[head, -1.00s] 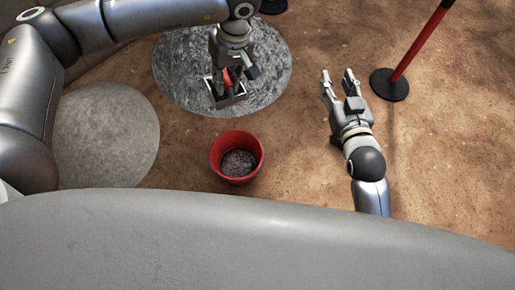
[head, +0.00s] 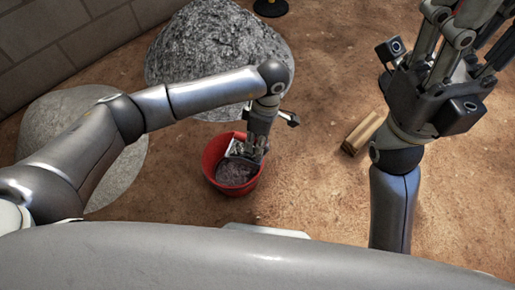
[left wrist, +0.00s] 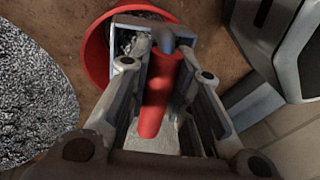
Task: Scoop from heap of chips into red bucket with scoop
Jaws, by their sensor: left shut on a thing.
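My left gripper (head: 258,152) is shut on the red handle of the scoop (left wrist: 160,95). Grey chips show in or behind the pan in the left wrist view, where part of the bucket rim (left wrist: 95,60) shows too. The bucket holds some grey chips. The heap of chips (head: 215,45) lies behind the bucket, partly hidden by my left arm. My right gripper (head: 450,45) is raised at the upper right, fingers apart, tips cut off by the frame.
A smooth pale grey mound (head: 75,105) lies at the left, partly behind my left arm. A small wooden block (head: 362,133) lies on the brown ground right of the bucket. A block wall (head: 60,40) stands at the upper left. A dark post base (head: 270,7) is at the top.

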